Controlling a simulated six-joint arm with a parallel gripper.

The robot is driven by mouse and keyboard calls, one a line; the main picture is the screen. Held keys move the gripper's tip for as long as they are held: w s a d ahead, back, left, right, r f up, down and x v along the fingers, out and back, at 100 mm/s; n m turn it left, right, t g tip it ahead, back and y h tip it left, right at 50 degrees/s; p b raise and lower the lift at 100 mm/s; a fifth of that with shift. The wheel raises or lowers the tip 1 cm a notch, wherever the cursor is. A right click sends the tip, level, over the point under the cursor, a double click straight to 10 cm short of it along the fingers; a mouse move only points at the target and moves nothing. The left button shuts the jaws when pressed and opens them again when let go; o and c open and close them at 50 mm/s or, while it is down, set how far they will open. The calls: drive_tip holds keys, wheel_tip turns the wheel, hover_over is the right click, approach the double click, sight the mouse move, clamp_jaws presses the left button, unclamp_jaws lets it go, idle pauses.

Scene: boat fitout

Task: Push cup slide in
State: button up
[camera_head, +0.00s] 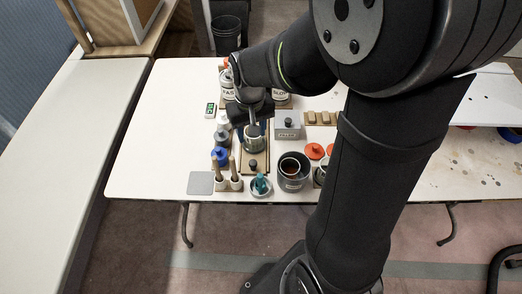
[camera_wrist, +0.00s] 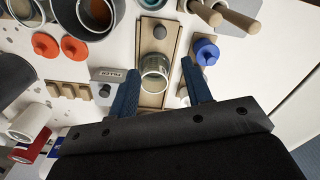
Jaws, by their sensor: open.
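A metallic cup with a pale rim (camera_wrist: 155,66) stands on a narrow wooden slide tray (camera_wrist: 146,99). My gripper (camera_wrist: 158,66) is open, with one blue finger on each side of the cup in the wrist view. I see gaps between fingers and cup; their height difference is unclear.
A grey labelled box (camera_head: 287,124), wooden blocks (camera_head: 322,118) and red lids (camera_head: 315,151) lie right of the tray. A dark pot (camera_head: 293,182) stands at front right. Brushes in holders (camera_head: 236,184) and a blue-topped item (camera_head: 221,153) stand close on the left.

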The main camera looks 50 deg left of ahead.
sight(253, 162)
wheel_tip(253, 162, down, 16)
drive_tip(key=shift+f, duration=0.25)
idle(0.3)
drive_tip(key=shift+c, duration=0.3)
